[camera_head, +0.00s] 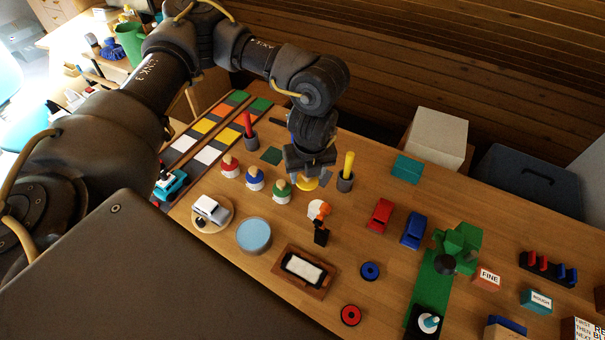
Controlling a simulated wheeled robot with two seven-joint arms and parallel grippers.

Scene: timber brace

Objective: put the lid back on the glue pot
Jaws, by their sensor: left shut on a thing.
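My left gripper (308,166) points down over the middle of the table, behind the peg figures. It is shut on a small yellow round thing (307,184), mostly hidden under the fingers. I cannot tell for sure whether this is the lid, or whether it touches the table. No pot is clearly marked as the glue pot. A round light-blue-topped tin (254,235) stands nearer the front. A white round piece (317,208) with an orange and black item beside it is just in front of the gripper. My right gripper is out of view.
Peg figures in red (229,167), blue (254,179) and green (281,192) stand left of the gripper. A dark cup with a yellow stick (347,164) is close on its right. A framed tray (304,270) lies in front.

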